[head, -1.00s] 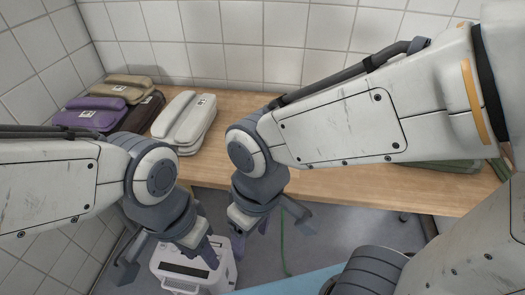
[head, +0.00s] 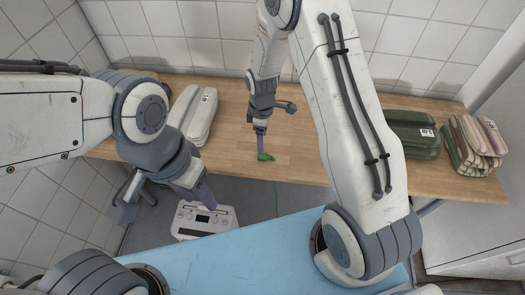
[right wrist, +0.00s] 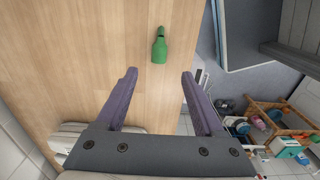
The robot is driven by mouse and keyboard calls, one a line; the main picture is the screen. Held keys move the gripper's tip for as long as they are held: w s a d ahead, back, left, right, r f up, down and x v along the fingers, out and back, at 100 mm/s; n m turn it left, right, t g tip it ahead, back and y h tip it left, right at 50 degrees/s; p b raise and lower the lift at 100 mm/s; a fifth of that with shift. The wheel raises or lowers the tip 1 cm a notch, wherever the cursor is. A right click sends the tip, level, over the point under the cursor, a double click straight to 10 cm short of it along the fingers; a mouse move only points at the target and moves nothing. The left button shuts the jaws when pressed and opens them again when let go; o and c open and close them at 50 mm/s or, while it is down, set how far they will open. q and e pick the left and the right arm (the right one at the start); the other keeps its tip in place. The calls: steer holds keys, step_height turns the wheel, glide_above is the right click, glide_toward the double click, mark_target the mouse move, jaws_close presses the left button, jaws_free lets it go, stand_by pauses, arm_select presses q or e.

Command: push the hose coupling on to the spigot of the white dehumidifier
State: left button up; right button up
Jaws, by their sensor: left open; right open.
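The green hose coupling (head: 265,157) lies on the wooden bench near its front edge. In the right wrist view the coupling (right wrist: 159,48) is just beyond my right fingertips, roughly midway between them. My right gripper (head: 262,142) is open and empty, reaching down over the bench beside the coupling; its two purple fingers are spread in the wrist view (right wrist: 160,73). The white dehumidifier (head: 222,217) stands on the floor below the bench edge. My left gripper (head: 165,202) is open, above and left of the dehumidifier, partly covering it. I cannot make out the spigot.
The wooden bench (head: 235,120) has pale folded bundles (head: 193,113) at left and dark green ones (head: 405,135) and striped ones (head: 474,143) at right. A light blue surface (head: 250,262) is in front. A thin green line hangs below the bench edge.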

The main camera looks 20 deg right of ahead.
mark_target(263, 154)
step_height(263, 154, down, 4)
steer(key=shift+r, duration=0.2)
steer(key=shift+f+p, duration=0.35)
steer(key=shift+f, duration=0.2)
steer(key=f+p, duration=0.1)
steer(key=f, duration=0.3)
steer(key=shift+d+f, duration=0.15)
steer(key=shift+d, duration=0.05)
jaws_close()
